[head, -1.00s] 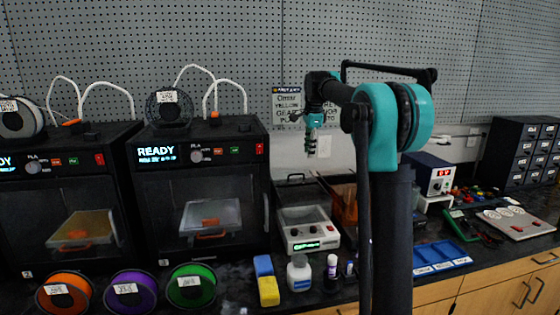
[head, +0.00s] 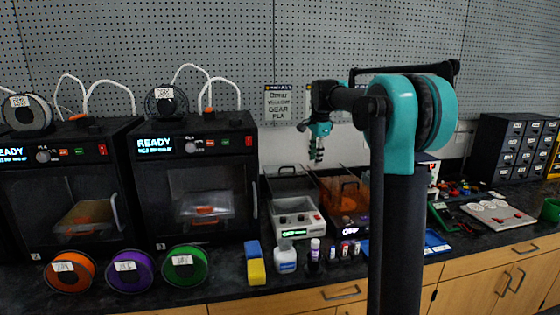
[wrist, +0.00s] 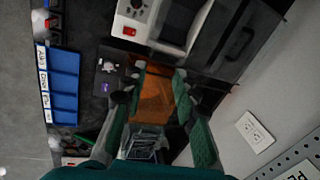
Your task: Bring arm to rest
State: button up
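My arm (head: 401,200) stands up in the right half of the head view, bent at its teal joint. Its forearm reaches left, and my gripper (head: 317,155) hangs from it, pointing down, in front of the pegboard wall and above the back of the counter. In the wrist view, my gripper (wrist: 160,80) shows two green-padded fingers held apart. Nothing is held between them. An orange-windowed box (wrist: 155,105) shows behind the gap, apart from the fingers.
Two black 3D printers (head: 197,185) (head: 65,195) stand at left on the dark counter, with filament spools (head: 186,266) in front. A grey machine (head: 295,217), small bottles (head: 285,257) and a blue tray (head: 436,243) sit near my arm. The air around my gripper is clear.

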jog(key=s+d+f+n, duration=0.2)
jog(key=s+f+n, duration=0.2)
jog(key=s+f, duration=0.5)
jog(key=s+d+f+n+t, duration=0.1)
jog(key=s+f+n, duration=0.4)
jog(key=s, duration=1.2)
jog(key=s+d+f+n, duration=0.2)
jog(key=s+f+n, duration=0.3)
jog(key=s+f, duration=0.8)
jog(key=shift+d+f+t, duration=0.4)
jog(key=shift+f, duration=0.1)
